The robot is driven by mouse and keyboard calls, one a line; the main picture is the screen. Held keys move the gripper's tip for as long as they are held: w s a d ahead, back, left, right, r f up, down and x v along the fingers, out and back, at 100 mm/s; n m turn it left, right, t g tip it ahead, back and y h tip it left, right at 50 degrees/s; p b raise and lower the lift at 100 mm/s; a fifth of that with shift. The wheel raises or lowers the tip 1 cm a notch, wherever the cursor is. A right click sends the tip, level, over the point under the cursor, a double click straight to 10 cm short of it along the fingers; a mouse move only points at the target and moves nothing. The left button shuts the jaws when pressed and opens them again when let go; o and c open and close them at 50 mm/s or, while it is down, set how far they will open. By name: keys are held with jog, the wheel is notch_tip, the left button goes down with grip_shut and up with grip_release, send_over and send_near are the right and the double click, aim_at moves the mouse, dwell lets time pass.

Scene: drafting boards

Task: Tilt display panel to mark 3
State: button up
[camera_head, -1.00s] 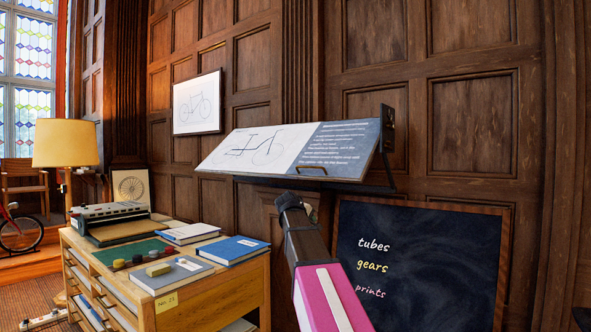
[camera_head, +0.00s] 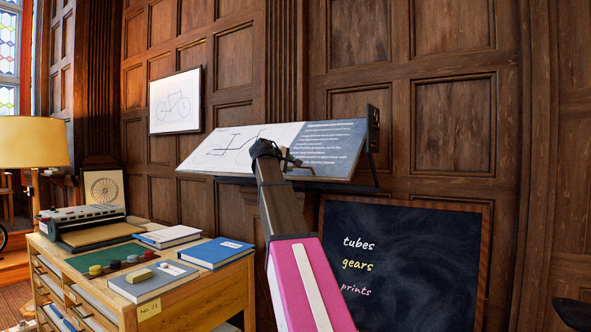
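The display panel (camera_head: 338,150) is a sloping board on the wood wall, with a bicycle drawing on its white left part and pale writing on its blue right part. It is tilted, its lower edge toward me. A small wire handle (camera_head: 304,170) sits at its lower front edge. A dark bracket (camera_head: 373,130) stands at its right end; no mark numbers are readable there. My gripper (camera_head: 287,160) is in front of the lower edge, at or close to the handle's left side. Its fingers are small and partly hidden by my wrist, so I cannot tell whether they touch or grip the handle.
A wooden drawer cabinet (camera_head: 165,318) with books and a typewriter-like machine (camera_head: 85,222) stands at the lower left. A chalkboard (camera_head: 420,255) leans below the panel on the right. A framed bicycle drawing (camera_head: 176,101) hangs to the left.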

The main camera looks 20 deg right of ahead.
jog(key=x, duration=0.6)
jog(key=shift+w+d+f, duration=0.1)
jog(key=shift+w+d, duration=0.1)
jog(key=shift+d, duration=0.1)
grip_shut()
